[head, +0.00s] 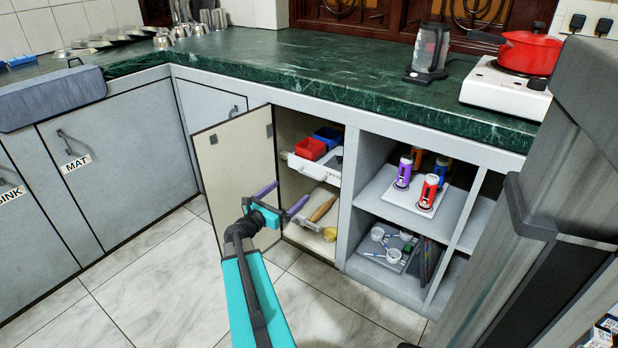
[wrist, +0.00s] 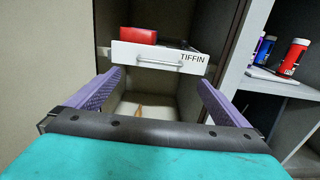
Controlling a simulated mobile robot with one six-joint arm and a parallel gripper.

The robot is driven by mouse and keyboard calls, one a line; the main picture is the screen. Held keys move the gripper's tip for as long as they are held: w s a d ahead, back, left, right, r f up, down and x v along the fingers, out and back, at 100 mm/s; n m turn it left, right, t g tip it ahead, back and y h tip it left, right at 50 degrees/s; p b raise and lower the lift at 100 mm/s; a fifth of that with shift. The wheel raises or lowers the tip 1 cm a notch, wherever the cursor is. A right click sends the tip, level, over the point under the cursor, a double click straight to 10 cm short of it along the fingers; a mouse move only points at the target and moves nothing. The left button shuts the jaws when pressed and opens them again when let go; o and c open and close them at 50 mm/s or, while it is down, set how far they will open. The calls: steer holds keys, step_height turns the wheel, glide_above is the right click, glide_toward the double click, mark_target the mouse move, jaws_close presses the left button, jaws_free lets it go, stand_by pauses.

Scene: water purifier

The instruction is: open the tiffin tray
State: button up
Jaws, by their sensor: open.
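The tiffin tray (wrist: 128,55) is a white drawer front labelled TIFFIN with a horizontal bar handle (wrist: 160,65). It sits in the upper part of the open cabinet, and in the head view the tray (head: 308,166) holds a red box (head: 310,149) and a blue box (head: 328,136). My gripper (head: 280,203) is open and empty, in front of the cabinet opening and below the tray's level. In the wrist view my two purple fingers (wrist: 158,95) are spread on either side of the handle, apart from it and nearer to the camera.
The cabinet door (head: 233,180) stands open to the left of my gripper. A lower tray (head: 310,210) holds a wooden-handled item. Open shelves (head: 385,196) to the right hold several coloured canisters. The green countertop (head: 290,62) is above. Tiled floor (head: 150,275) lies clear in front.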

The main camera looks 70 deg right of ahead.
mark_target(309, 175)
steer(key=shift+d, duration=0.15)
steer(key=shift+b+x, duration=2.3)
steer(key=shift+x, duration=4.45)
steer(key=c, duration=1.4)
steer(key=shift+s, duration=0.1)
